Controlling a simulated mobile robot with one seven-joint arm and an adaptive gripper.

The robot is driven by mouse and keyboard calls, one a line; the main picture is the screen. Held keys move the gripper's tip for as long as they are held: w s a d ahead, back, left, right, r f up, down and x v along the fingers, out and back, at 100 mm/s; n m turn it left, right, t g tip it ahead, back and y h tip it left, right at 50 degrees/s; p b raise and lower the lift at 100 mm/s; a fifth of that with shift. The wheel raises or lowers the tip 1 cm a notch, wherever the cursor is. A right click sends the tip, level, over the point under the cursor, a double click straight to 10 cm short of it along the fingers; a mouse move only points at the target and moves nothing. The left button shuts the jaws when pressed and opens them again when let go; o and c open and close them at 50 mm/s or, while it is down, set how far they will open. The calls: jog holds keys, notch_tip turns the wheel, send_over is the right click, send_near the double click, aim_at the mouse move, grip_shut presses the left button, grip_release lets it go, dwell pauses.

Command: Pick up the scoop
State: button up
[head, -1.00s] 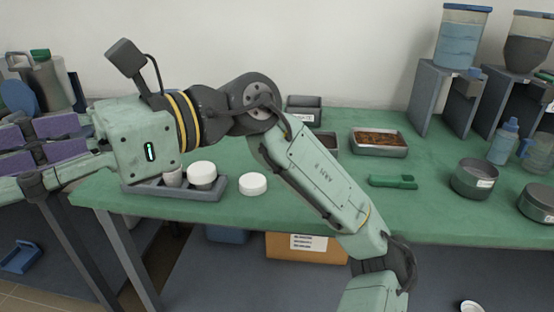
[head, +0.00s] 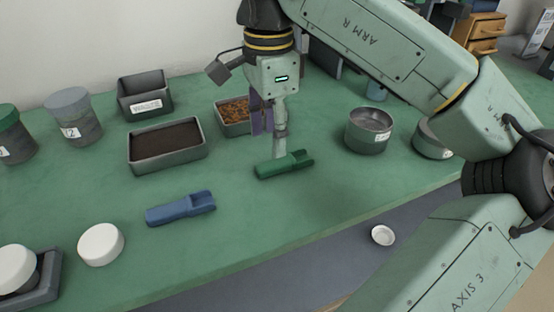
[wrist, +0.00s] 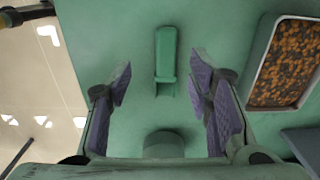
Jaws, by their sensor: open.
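A green scoop (head: 284,164) lies on the green table, near its front edge. It also shows in the wrist view (wrist: 165,60), at the top middle, lengthwise between the lines of my fingers. A blue scoop (head: 181,208) lies apart to the left. My gripper (head: 270,137) points down over the green scoop, with purple pads. In the wrist view my gripper (wrist: 163,82) is open and empty, one finger to each side. In the head view the fingers overlap the scoop's back edge, so I cannot tell the exact height gap.
A tray of brown-orange pieces (head: 232,126) stands just behind my gripper. A tray of dark powder (head: 167,156) and a bin marked WASTE (head: 145,104) stand left. A round metal tin (head: 368,139) stands right. A white lid (head: 101,244) lies front left.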

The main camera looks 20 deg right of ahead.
aim_at(269, 164)
jog(key=shift+f, duration=0.95)
jog(key=shift+w+a+f+p, duration=0.1)
jog(key=shift+w+f+p, duration=0.1)
jog(key=shift+f, duration=1.15)
jog(key=shift+w+f+p, duration=0.1)
jog(key=shift+w+f, duration=0.1)
jog(key=shift+f, duration=1.15)
jog(key=shift+c, duration=0.3)
jog(key=c, duration=1)
